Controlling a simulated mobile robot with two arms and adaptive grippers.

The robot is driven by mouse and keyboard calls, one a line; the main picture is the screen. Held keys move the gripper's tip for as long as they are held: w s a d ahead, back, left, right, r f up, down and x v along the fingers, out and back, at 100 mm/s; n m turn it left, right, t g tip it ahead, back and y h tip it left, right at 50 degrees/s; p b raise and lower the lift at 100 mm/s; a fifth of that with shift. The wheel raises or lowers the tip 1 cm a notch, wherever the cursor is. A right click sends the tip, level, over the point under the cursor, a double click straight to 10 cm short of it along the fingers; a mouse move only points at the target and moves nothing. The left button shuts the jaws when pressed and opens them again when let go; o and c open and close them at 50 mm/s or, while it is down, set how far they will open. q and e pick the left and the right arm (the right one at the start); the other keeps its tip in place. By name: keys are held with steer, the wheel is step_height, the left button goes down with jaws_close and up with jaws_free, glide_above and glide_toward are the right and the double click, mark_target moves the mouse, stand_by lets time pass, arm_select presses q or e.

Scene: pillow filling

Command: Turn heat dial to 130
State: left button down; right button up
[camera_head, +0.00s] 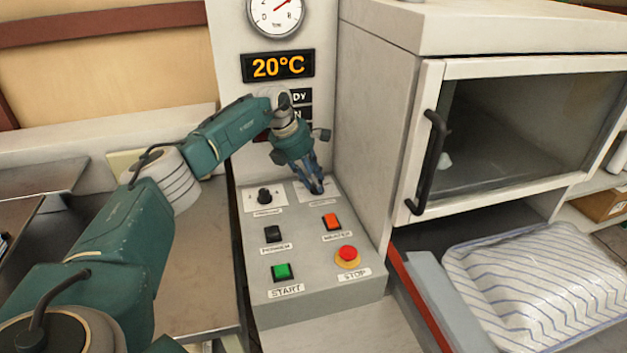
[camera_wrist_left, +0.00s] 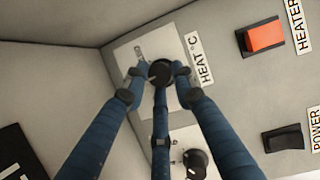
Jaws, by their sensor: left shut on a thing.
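The heat dial (camera_wrist_left: 161,72) is a round black knob on a pale plate with a "HEAT °C" label in the left wrist view. My left gripper (camera_wrist_left: 160,75) has its blue fingers closed around it. In the head view, my left gripper (camera_head: 315,187) reaches down onto the upper right of the control panel and mostly hides the dial. The dial's pointer and scale are too covered to read. The display (camera_head: 278,66) reads 20°C. My right gripper is not in view.
A second black knob (camera_head: 264,196) is left of the heat dial. The panel (camera_head: 311,256) also holds a black power switch (camera_head: 273,233), orange heater switch (camera_head: 331,221), green start button (camera_head: 282,271) and red stop button (camera_head: 347,254). A glass-doored chamber (camera_head: 516,128) and striped pillow (camera_head: 540,285) are at right.

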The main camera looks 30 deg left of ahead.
arm_select(q)
steer(key=shift+d, duration=0.2)
steer(key=c, duration=1.5)
jaws_free()
steer(key=shift+o, duration=0.2)
steer(key=shift+a+r, duration=0.2)
steer(key=shift+r, duration=0.25)
steer(key=v, duration=1.1)
steer(key=shift+d, duration=0.15)
steer(key=shift+r, duration=0.1)
